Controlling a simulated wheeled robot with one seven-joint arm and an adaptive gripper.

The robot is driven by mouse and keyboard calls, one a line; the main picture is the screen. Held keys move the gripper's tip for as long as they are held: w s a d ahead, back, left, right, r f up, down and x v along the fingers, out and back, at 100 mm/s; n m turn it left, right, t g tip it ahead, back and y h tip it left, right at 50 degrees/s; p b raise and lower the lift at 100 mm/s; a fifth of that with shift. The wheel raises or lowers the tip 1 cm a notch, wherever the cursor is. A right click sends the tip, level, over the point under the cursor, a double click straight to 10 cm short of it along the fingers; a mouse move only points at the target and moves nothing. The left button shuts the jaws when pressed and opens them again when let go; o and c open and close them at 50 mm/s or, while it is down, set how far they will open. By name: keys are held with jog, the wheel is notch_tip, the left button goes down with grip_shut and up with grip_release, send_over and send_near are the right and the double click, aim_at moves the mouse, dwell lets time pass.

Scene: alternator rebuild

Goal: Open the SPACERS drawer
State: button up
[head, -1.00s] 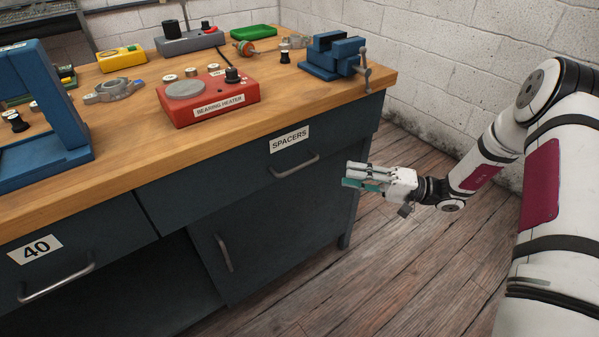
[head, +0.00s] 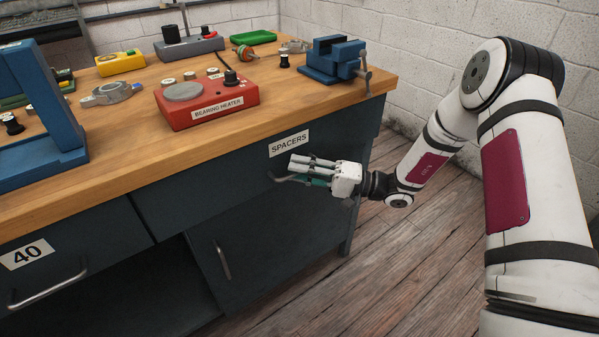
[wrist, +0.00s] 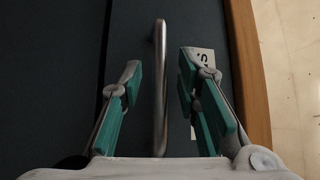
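The SPACERS drawer (head: 240,175) is a dark blue-grey front under the bench top, and it looks shut. Its white SPACERS label (head: 289,143) sits above the handle (head: 281,179), a metal bar partly hidden by my gripper (head: 298,171) in the head view. In the wrist view the handle (wrist: 160,85) runs between the two teal-padded fingers of my gripper (wrist: 157,88). The fingers are open, with a gap on both sides of the bar. Part of the label (wrist: 203,65) shows beside the right finger.
The wooden bench top (head: 300,113) overhangs the drawer. It carries a red bearing heater (head: 215,103), a blue vise (head: 333,58) and a blue press frame (head: 50,110). A drawer marked 40 (head: 60,255) and a cabinet door (head: 250,240) are nearby. The floor (head: 390,275) in front is clear.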

jog(key=shift+a, duration=0.15)
jog(key=shift+c, duration=0.4)
grip_shut()
jog(key=s+d+p, duration=0.1)
jog(key=s+d, duration=0.6)
jog(key=s, duration=0.3)
jog(key=s+d+p, duration=0.2)
jog(key=s+d, duration=0.6)
jog(key=s, duration=0.3)
jog(key=shift+s+d, duration=0.15)
jog(key=shift+d, duration=0.1)
jog(key=shift+f, duration=0.1)
jog(key=shift+o, duration=0.4)
grip_release()
